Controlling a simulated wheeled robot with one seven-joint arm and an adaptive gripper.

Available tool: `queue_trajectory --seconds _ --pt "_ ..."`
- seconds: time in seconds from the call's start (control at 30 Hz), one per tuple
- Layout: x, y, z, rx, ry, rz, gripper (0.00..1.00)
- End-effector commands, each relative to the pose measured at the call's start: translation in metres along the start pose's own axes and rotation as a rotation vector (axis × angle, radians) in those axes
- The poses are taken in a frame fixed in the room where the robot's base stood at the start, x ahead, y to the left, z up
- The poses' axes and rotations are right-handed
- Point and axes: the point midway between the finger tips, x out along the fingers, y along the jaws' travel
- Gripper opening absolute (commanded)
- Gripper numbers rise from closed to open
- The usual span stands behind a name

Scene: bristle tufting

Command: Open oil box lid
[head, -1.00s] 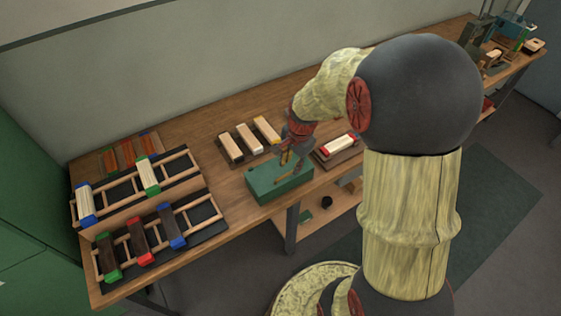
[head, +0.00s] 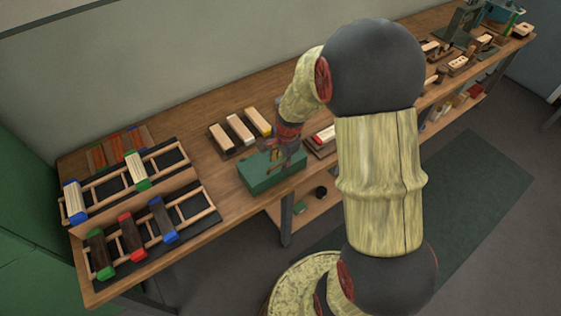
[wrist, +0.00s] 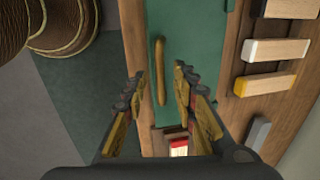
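The green oil box (head: 262,180) stands on the wooden bench near its front edge, with its lid lying flat on top. A tan bar handle on the lid (wrist: 160,70) shows in the wrist view. My gripper (wrist: 160,85) is open above the box, its two fingers on either side of the handle's near end, with gaps on both sides. In the head view my gripper (head: 282,160) is small and dark over the box's right part, and the fingertips are hard to make out there.
Several pale blocks (head: 240,130) lie behind the box. A red-ended block (head: 322,135) lies to its right. Wooden racks (head: 140,210) with colour-capped blocks fill the bench's left end. The bench's front edge (head: 225,232) runs close by the box.

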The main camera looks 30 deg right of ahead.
Motion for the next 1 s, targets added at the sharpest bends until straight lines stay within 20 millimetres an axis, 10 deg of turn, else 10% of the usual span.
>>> queue_trajectory --seconds 1.0 --pt "0.0005 -0.0003 -0.0002 0.000 0.000 -0.001 0.00"
